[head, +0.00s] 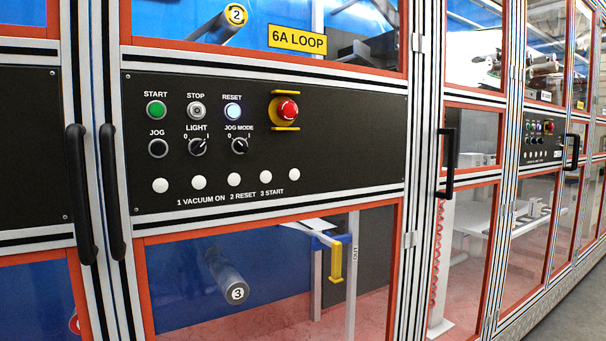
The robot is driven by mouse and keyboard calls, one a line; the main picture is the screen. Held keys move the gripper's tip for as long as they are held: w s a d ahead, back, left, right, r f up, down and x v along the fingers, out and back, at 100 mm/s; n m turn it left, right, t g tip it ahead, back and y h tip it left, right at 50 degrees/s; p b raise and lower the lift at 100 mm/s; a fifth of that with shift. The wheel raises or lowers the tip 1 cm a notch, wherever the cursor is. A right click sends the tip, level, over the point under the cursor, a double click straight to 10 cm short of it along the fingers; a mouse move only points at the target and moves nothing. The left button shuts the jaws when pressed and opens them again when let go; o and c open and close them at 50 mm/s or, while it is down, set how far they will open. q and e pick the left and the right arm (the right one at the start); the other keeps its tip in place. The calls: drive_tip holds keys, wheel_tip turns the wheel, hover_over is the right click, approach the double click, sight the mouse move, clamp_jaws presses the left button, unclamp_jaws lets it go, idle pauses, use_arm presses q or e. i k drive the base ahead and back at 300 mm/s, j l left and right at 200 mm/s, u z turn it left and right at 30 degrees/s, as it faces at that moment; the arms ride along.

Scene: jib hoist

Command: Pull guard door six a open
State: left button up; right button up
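The guard door with the yellow 6A LOOP label (297,40) behind its upper window fills the middle of the head view. It has a black control panel (330,150) between an upper and a lower window in red-edged frames. Its black vertical bar handle (112,192) is on its left edge. Hinges (411,240) show on its right edge. The door looks closed, flush with the silver frame. Neither of my grippers is in view.
Another black handle (80,195) stands close beside it on the left door. A further handle (447,163) is on the door to the right. The panel carries a red emergency stop (287,110), buttons and knobs. Open floor (560,312) shows at lower right.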

sight(350, 146)
drive_tip(key=i+l, duration=0.2)
drive_tip(key=i+l+u, duration=0.1)
drive_tip(key=u, duration=0.3)
drive_tip(key=i+l+u, duration=0.15)
drive_tip(key=u, duration=0.3)
drive_tip(key=i+l+u, duration=0.1)
drive_tip(key=l+u, duration=0.15)
drive_tip(key=u, duration=0.15)
